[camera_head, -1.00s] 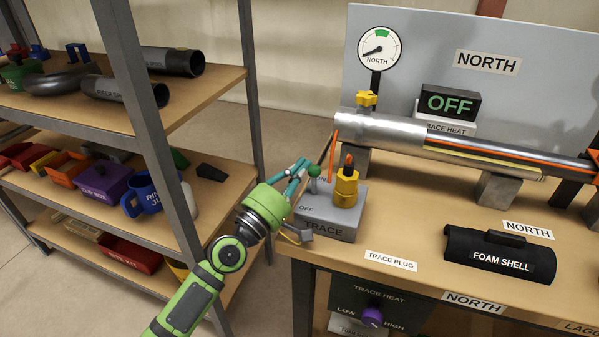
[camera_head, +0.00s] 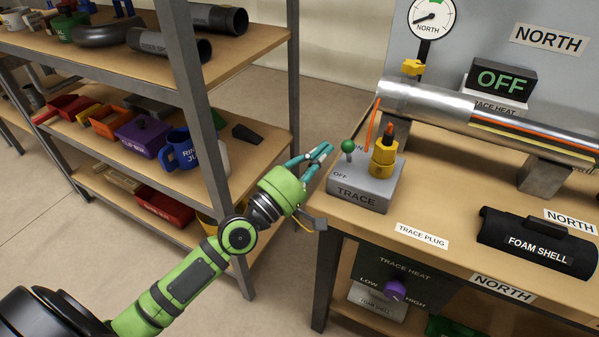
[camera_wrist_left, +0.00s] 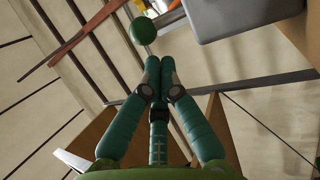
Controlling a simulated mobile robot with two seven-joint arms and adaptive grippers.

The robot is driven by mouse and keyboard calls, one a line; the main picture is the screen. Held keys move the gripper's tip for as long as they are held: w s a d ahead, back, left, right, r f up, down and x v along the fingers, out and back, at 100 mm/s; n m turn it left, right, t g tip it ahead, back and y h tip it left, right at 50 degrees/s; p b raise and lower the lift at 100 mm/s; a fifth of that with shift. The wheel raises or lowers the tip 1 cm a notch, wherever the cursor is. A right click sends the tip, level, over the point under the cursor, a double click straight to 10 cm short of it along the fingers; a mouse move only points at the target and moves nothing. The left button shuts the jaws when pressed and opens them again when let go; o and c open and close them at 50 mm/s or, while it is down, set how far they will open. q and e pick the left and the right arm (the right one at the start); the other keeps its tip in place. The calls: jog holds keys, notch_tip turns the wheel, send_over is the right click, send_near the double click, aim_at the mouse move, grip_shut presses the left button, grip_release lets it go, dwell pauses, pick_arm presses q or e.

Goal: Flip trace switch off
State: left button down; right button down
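The trace switch is a grey box (camera_head: 360,192) marked TRACE at the left end of the bench. Its lever has a green ball knob (camera_head: 348,146), which also shows in the left wrist view (camera_wrist_left: 143,31). The lever stands near the OFF marking; its exact tilt is hard to tell. The trace heat sign (camera_head: 502,78) reads OFF. My left gripper (camera_head: 326,151) is just left of the knob, apart from it and empty. In the left wrist view its teal fingertips (camera_wrist_left: 160,64) are together, just below the knob. My right gripper is not in view.
A yellow plug (camera_head: 382,158) with an orange cable stands on the switch box. A metal pipe (camera_head: 420,102) runs behind it. A foam shell (camera_head: 535,240) lies to the right. A shelf post (camera_head: 205,120) and loaded shelves stand left of my arm.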

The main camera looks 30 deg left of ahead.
pick_arm(q)
jog(key=v, duration=0.7)
jog(key=shift+s, duration=0.25)
jog(key=shift+a+f, duration=0.1)
jog(key=shift+f, duration=0.05)
